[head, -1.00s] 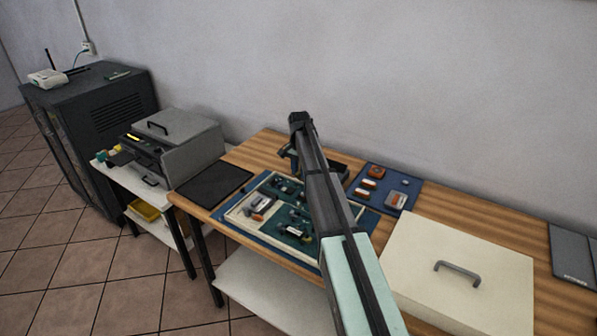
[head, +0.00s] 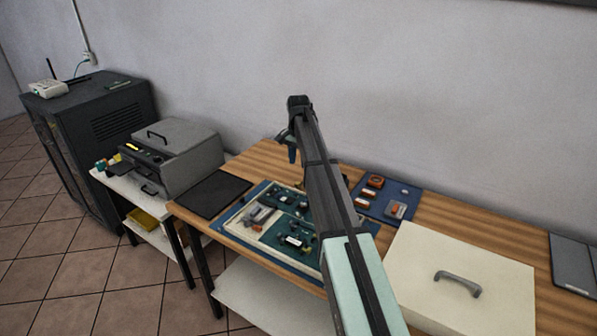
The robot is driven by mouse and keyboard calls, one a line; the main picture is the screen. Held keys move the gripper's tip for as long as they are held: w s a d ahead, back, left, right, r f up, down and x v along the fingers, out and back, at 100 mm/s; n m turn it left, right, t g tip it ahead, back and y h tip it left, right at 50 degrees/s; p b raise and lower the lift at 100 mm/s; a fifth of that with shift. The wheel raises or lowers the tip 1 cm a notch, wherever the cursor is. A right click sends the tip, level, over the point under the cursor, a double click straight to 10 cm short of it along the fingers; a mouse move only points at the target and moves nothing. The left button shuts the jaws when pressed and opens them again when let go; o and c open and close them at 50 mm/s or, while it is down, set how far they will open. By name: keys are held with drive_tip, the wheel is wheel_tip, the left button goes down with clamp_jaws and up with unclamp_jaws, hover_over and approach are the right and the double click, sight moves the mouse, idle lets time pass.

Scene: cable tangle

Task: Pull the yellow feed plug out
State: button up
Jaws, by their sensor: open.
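I cannot clearly make out a yellow feed plug. A small yellow piece (head: 132,147) shows on the front of the grey machine (head: 190,155), at the left on a white stand. Small yellow and teal pieces (head: 104,164) show at that machine's left end; which of these, if any, is the plug is too small to tell. My gripper (head: 290,153) hangs from the arm's far end above the back of the wooden table, well to the right of the machine. It is open and looks empty; its fingertips are small and partly dark.
The blue mat with green circuit boards (head: 272,234) lies below my arm, partly hidden. A black pad (head: 213,193) lies left of it. A blue tray of small parts (head: 380,207) and a white lidded box (head: 462,265) are to the right. A yellow bin (head: 146,217) sits under the machine.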

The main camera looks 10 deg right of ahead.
drive_tip(key=shift+r, duration=2.2)
idle(0.5)
